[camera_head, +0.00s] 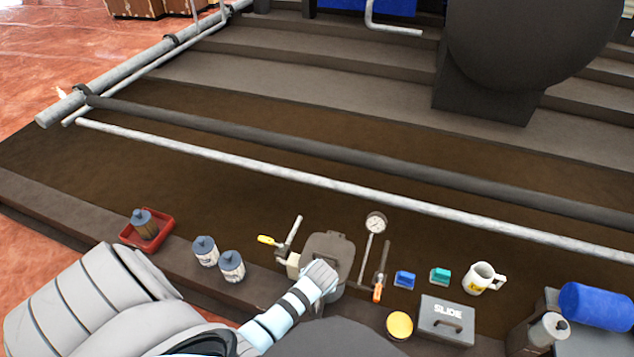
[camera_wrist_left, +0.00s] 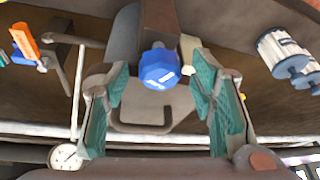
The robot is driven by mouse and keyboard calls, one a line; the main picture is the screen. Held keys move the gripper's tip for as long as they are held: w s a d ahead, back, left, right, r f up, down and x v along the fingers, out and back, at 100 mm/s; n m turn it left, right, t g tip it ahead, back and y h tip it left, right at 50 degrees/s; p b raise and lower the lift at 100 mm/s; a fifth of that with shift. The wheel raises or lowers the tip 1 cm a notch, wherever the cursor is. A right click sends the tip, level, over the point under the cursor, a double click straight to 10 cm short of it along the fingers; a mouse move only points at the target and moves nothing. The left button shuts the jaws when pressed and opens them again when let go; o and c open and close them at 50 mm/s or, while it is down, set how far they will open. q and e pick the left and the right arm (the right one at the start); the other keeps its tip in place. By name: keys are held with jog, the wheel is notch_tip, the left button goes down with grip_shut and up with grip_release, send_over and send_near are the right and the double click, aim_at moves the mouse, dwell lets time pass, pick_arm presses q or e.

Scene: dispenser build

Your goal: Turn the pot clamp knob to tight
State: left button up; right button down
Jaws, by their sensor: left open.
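The pot (camera_head: 330,246) is a dark grey lidded body on the bench at the front middle. In the left wrist view, the blue faceted clamp knob (camera_wrist_left: 159,68) sits on a dark shaft, with a small pale mark on its face. My left gripper (camera_head: 319,280) is over the pot in the head view and hides part of it. In the wrist view, its green-padded fingers (camera_wrist_left: 160,88) are open, one on each side of the knob, with gaps visible between pads and knob. The knob is hidden in the head view. My right gripper is not in view.
A dial gauge (camera_head: 376,223) on a stem and an orange-handled tool (camera_head: 378,290) stand right of the pot. A yellow-handled tool (camera_head: 268,240) and grey bottles (camera_head: 206,252) are left. A mug (camera_head: 483,278) and a SLIDE box (camera_head: 446,318) are further right.

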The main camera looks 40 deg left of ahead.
pick_arm(q)
jog(key=c, duration=1.1)
jog(key=shift+c, duration=0.2)
jog(key=m+p, duration=0.2)
jog(key=shift+r+t+h+p, duration=0.2)
jog(key=shift+t+h+p, duration=0.1)
jog(key=shift+h, duration=0.1)
jog(key=m+h+p, duration=0.1)
jog(key=m+p, duration=0.1)
jog(key=shift+a+m, duration=0.15)
jog(key=shift+m, duration=0.25)
jog(key=m+h, duration=0.1)
jog(key=m, duration=0.1)
jog(key=shift+a+f+m+t+p, duration=0.1)
jog(key=shift+m+t+p, duration=0.2)
jog(key=shift+p, duration=0.1)
jog(key=shift+m+h, duration=0.6)
jog(key=shift+m, duration=1)
